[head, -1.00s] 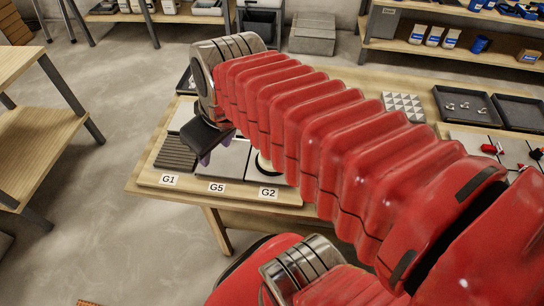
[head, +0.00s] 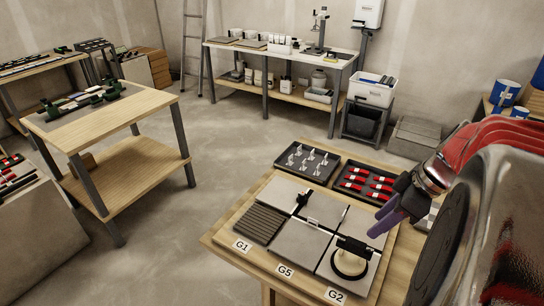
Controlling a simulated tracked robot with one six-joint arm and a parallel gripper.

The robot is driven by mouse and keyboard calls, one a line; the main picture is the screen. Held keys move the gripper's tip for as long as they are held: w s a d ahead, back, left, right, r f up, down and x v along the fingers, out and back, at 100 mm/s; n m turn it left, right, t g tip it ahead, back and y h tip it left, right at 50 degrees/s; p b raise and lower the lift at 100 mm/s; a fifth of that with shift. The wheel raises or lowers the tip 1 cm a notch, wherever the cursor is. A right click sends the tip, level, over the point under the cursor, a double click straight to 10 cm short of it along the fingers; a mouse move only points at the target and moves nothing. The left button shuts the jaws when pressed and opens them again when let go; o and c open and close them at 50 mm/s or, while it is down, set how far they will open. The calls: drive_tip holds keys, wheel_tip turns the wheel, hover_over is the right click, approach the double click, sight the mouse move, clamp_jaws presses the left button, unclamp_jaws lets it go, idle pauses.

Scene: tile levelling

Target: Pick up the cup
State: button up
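A round cream disc with a black rim (head: 349,264), which looks like a suction cup, lies on a grey tile near the G2 label (head: 335,294). A black bar (head: 354,245) shows at its upper edge. My gripper (head: 379,226) has purple fingers pointing down and left, above and to the right of the disc, apart from it in the picture. Nothing is seen between the fingers, but their gap is too small to tell. Part of my arm covers the right side of the view.
Grey tiles (head: 300,240) and a ribbed dark tile (head: 259,224) lie on the wooden table (head: 228,229). Behind them are a tray of metal clips (head: 307,162) and a tray of red wedges (head: 366,183). Another wooden bench (head: 105,118) stands left. Floor between is clear.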

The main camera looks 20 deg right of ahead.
sight(358, 243)
drive_tip(key=shift+s+d+f, duration=0.15)
drive_tip(key=shift+s+d, duration=0.1)
drive_tip(key=shift+d, duration=0.5)
drive_tip(key=shift+x, duration=4.3)
drive_tip(key=shift+x, duration=2.6)
drive_tip(key=shift+w, duration=0.1)
clamp_jaws()
